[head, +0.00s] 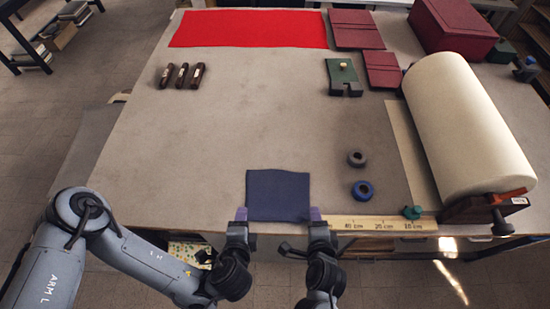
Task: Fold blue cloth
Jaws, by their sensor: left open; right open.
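The blue cloth (278,194) lies flat at the front edge of the table, as a dark blue near-rectangle with a slightly wavy top edge. My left gripper (241,214) is at the cloth's front left corner and is open. My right gripper (315,214) is at the cloth's front right corner and is open. I cannot tell from this view whether the fingertips touch the cloth.
A wooden ruler (372,223) lies along the front edge, right of my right gripper. A blue ring (362,190) and a grey ring (357,158) lie right of the cloth. A large cream roll (465,125) stands at the right. The table (180,140) is clear left of the cloth.

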